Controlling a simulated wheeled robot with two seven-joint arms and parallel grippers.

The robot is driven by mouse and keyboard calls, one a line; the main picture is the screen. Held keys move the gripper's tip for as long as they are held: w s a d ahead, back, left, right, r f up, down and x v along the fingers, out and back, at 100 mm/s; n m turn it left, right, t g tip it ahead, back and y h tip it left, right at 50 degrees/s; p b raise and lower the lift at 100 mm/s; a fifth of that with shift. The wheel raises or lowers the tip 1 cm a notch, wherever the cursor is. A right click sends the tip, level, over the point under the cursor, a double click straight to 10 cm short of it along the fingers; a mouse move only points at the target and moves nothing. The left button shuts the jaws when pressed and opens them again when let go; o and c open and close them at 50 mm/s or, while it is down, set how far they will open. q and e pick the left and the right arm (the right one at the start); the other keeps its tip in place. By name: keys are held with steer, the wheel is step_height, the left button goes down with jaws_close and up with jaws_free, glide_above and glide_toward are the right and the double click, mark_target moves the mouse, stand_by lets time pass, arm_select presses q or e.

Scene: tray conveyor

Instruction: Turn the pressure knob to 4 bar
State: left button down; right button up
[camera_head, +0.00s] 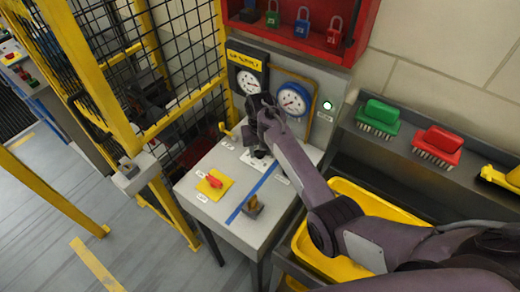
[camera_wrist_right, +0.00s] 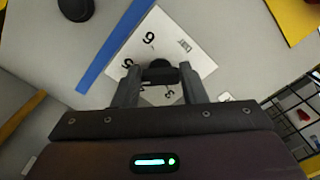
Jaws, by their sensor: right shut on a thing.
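My right gripper (camera_head: 259,148) reaches down to the grey console top below the gauges. In the right wrist view, its two fingers (camera_wrist_right: 160,88) are shut on a small dark knob (camera_wrist_right: 159,70), one finger on each side. The hand and fingers cover part of the plate, and I cannot read which number the knob points to. Two round dials stand behind: a black-rimmed gauge (camera_head: 248,82) and a blue-rimmed gauge (camera_head: 292,100). My left gripper is not in view.
The console (camera_head: 232,222) also carries a red switch on a yellow plate (camera_head: 214,181), a blue stripe (camera_head: 251,196) and a dark knob-like part (camera_head: 253,207). A yellow mesh fence (camera_head: 135,100) stands left. A yellow bin (camera_head: 345,266) and brushes (camera_head: 378,117) are right.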

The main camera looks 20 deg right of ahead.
steer(key=n, duration=0.4)
steer(key=shift+d+n, duration=0.1)
steer(key=shift+n, duration=0.2)
steer(key=shift+w+d+n, duration=0.1)
steer(key=shift+n, duration=1.7)
steer(key=o, duration=1)
